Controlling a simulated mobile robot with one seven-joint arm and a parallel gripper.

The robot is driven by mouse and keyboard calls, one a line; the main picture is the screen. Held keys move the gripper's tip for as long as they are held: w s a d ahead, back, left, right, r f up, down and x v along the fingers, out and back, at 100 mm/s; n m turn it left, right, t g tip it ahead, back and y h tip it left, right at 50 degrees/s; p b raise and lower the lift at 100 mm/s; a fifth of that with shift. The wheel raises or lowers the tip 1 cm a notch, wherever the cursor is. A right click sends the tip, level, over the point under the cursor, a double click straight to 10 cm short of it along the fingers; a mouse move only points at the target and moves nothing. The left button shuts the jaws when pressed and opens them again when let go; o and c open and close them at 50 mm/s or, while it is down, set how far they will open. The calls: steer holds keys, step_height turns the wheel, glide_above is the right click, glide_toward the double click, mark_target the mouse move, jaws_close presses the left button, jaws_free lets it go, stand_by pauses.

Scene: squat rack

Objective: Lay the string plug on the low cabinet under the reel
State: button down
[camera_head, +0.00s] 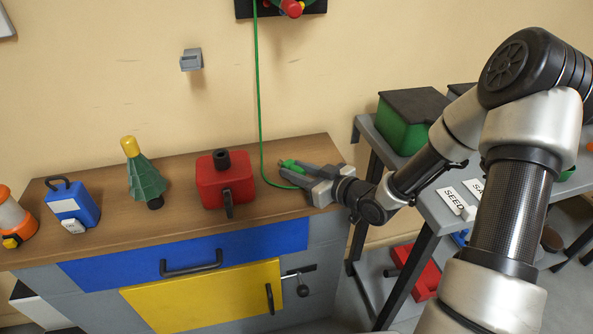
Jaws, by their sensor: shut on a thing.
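The green string plug (287,164) is between the fingers of my gripper (292,170), which is shut on it low over the right end of the wooden cabinet top. I cannot tell whether the plug touches the wood. The green string (258,90) hangs from the reel (290,8) at the top edge and curves round beside my gripper. The reel is cut off by the frame. The low cabinet (180,219) stands against the wall below it, with a blue drawer and a yellow door.
A red can (222,182) stands left of my gripper. Further left are a green cone with a yellow top (143,175), a blue box (73,204) and an orange lantern (15,218). A grey shelf table (440,215) with a green bin (402,130) stands right.

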steer(key=shift+f, duration=0.1)
steer(key=c, duration=1.3)
jaws_free()
steer(key=shift+o, duration=0.2)
steer(key=shift+d, duration=0.1)
steer(key=shift+r+p, duration=2.4)
steer(key=shift+r, duration=0.65)
